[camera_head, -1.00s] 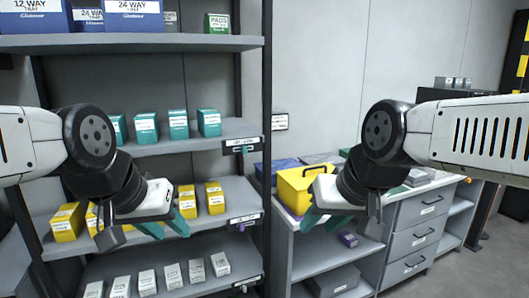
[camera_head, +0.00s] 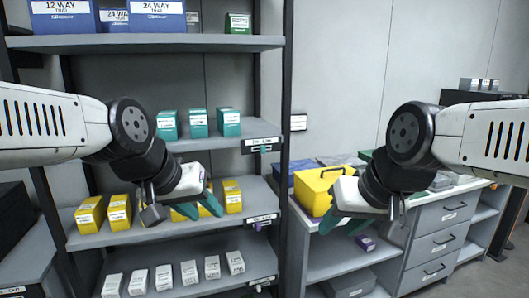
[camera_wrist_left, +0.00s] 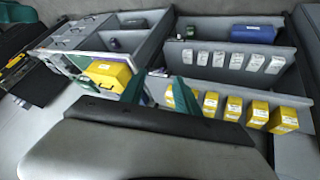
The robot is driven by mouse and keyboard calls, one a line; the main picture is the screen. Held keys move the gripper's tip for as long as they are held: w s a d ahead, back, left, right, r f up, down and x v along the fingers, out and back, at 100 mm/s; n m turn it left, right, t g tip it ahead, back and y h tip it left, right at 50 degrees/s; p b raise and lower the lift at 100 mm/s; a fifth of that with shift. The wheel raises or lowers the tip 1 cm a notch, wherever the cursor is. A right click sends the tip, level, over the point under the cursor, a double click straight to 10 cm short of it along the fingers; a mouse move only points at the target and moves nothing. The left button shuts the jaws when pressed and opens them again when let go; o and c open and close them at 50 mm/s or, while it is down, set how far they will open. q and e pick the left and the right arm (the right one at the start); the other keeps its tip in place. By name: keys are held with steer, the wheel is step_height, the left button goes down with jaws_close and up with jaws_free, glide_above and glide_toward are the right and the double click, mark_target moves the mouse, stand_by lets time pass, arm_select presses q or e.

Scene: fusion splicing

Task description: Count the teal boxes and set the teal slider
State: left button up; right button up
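Three teal boxes show on the second shelf of the rack in the head view: a left one (camera_head: 167,125), a middle one (camera_head: 198,123) and a right one (camera_head: 229,123). My left arm covers the shelf left of them. The teal slider (camera_head: 265,149) appears as a small teal mark on the label strip at that shelf's right front edge. My left gripper (camera_head: 200,208) is open and empty, in front of the yellow-box shelf and below the teal boxes. Its two teal fingers are apart in the left wrist view (camera_wrist_left: 160,92). My right gripper (camera_head: 344,224) looks open and empty, before the workbench.
Yellow boxes (camera_head: 90,214) stand on the third shelf, white boxes (camera_head: 189,273) on the lowest, and blue trays (camera_head: 158,16) on top. A yellow case (camera_head: 315,190) sits on the bench to the right. A dark rack post (camera_head: 285,130) stands beside the label strips.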

arm_select(q)
steer(key=w+d+n+t+h, duration=0.1)
steer(key=w+d, duration=0.2)
steer(key=w, duration=0.4)
steer(key=w+d+t, duration=0.1)
steer(key=w+d, duration=0.2)
steer(key=w, duration=0.4)
steer(key=n+t+y, duration=0.3)
steer(key=t+y, duration=0.6)
steer(key=y, duration=0.1)
glide_toward(264, 149)
steer(key=x, duration=0.8)
steer(key=shift+w+a, duration=0.1)
steer(key=shift+w, duration=0.15)
jaws_close()
